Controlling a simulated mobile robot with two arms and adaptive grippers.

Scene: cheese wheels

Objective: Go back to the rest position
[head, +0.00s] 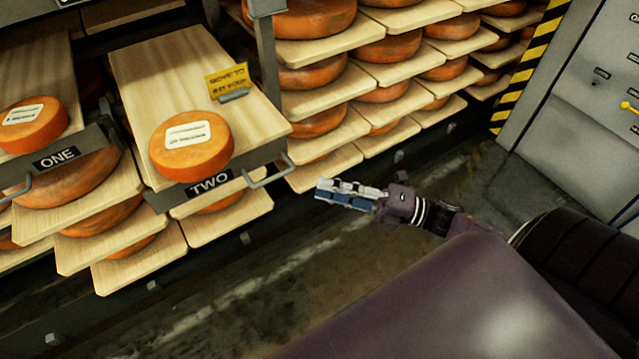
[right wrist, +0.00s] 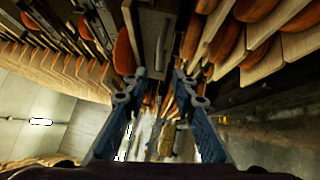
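My right gripper (head: 324,190) reaches in from the right in the head view. It hangs over the aisle floor, to the right of the shelf labelled TWO and apart from it. In the right wrist view its two blue fingers (right wrist: 160,85) are spread with nothing between them. A small orange cheese wheel with a white label (head: 192,148) lies on shelf TWO (head: 172,75). Another labelled cheese wheel (head: 32,125) lies on the shelf marked ONE (head: 28,68). My left gripper is not in view.
A yellow sign (head: 227,80) stands on shelf TWO, and a metal handle (head: 269,172) juts from its front. Racks with several cheese wheels (head: 315,18) fill the back. A grey cabinet (head: 580,120) with a striped edge stands at right. The floor (head: 250,285) is clear.

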